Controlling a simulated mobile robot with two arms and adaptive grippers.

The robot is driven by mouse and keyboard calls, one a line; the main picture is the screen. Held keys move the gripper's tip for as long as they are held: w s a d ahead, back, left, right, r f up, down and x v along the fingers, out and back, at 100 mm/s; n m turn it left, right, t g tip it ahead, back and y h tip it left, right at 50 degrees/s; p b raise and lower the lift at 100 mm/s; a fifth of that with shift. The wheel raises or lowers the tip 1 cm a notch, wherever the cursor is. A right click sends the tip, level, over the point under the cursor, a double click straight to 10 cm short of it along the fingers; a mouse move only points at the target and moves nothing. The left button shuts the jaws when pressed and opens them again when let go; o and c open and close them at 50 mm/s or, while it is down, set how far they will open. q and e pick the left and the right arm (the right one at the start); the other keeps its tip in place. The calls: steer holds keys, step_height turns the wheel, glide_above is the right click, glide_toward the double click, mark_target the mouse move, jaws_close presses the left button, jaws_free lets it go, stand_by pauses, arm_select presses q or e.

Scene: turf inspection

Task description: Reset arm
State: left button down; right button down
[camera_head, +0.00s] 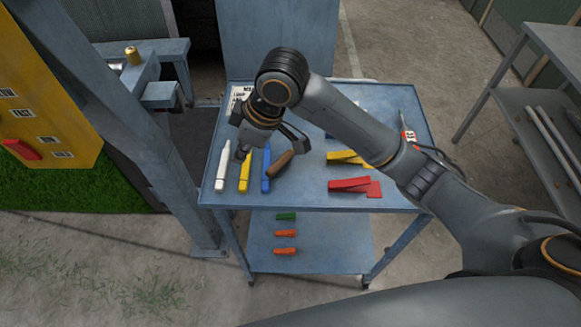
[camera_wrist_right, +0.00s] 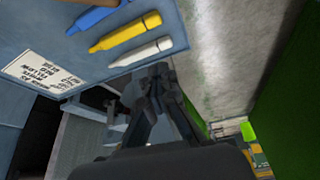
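My right arm reaches from the lower right across the blue table (camera_head: 315,195) in the head view. Its wrist is bent down over the table's left part. My right gripper (camera_head: 240,154) is above the white marker (camera_head: 223,165) and the yellow marker (camera_head: 245,172), apart from the table top. In the right wrist view my right gripper (camera_wrist_right: 159,74) has its fingertips together with nothing seen between them. Beyond them is floor past the table edge. The white marker (camera_wrist_right: 140,52) lies beside the fingertips in that picture. My left gripper is not in view.
A blue marker (camera_head: 266,170), a brown-handled tool (camera_head: 280,163) and red blocks (camera_head: 350,185) lie on the table. Coloured pieces (camera_head: 285,234) lie on its lower shelf. A blue post (camera_head: 150,140) and yellow panel (camera_head: 50,100) stand left. A shelf rack (camera_head: 535,110) stands right.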

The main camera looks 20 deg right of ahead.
steer(key=s+d+f+m+t+y, duration=0.15)
steer(key=s+f+m, duration=0.25)
steer(key=s+f, duration=0.4)
steer(key=s+d+f+m+h, duration=0.3)
steer(key=s+d+f+m, duration=0.1)
steer(key=s+d, duration=0.4)
steer(key=s+d+f+m+h, duration=0.3)
steer(key=s+d+f, duration=0.25)
steer(key=d, duration=0.35)
step_height(320, 180, down, 24)
steer(key=s+g, duration=0.1)
steer(key=g, duration=0.1)
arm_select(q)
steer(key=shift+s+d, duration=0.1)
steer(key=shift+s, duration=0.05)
arm_select(e)
steer(key=s+d+f, duration=0.2)
steer(key=s+f, duration=1.5)
steer(key=shift+s+d+n+g, duration=0.2)
steer(key=shift+d+n+g, duration=0.1)
steer(key=shift+d+g, duration=0.1)
